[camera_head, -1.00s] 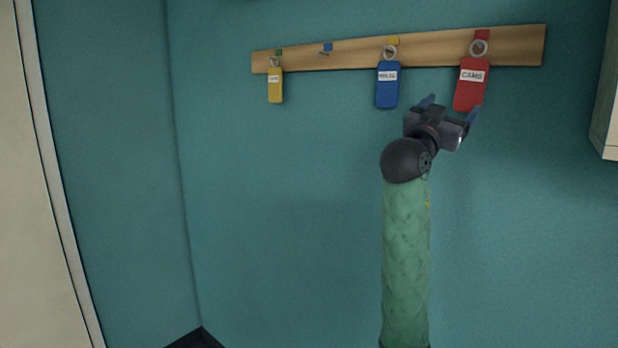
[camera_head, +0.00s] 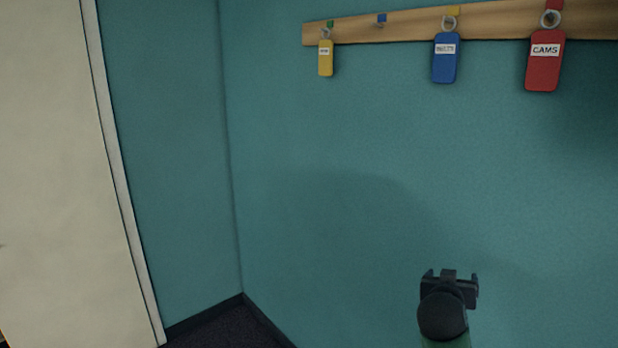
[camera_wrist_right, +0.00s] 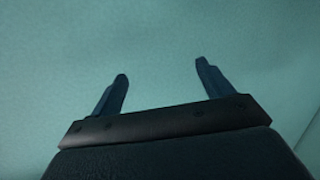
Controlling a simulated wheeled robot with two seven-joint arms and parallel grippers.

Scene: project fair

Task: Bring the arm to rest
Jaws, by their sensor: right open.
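My right gripper (camera_head: 450,276) is low in the head view, in front of the teal wall and well below the key rack. In the right wrist view its two fingers (camera_wrist_right: 160,85) stand apart with nothing between them, and only the plain wall shows beyond. My left gripper is not in view.
A wooden rack (camera_head: 415,26) on the wall carries a yellow tag (camera_head: 325,59), a blue tag (camera_head: 445,62) and a red tag (camera_head: 545,65). The peg with a blue marker (camera_head: 381,19) is bare. A pale panel (camera_head: 45,170) stands at left. Dark floor (camera_head: 225,328) shows below.

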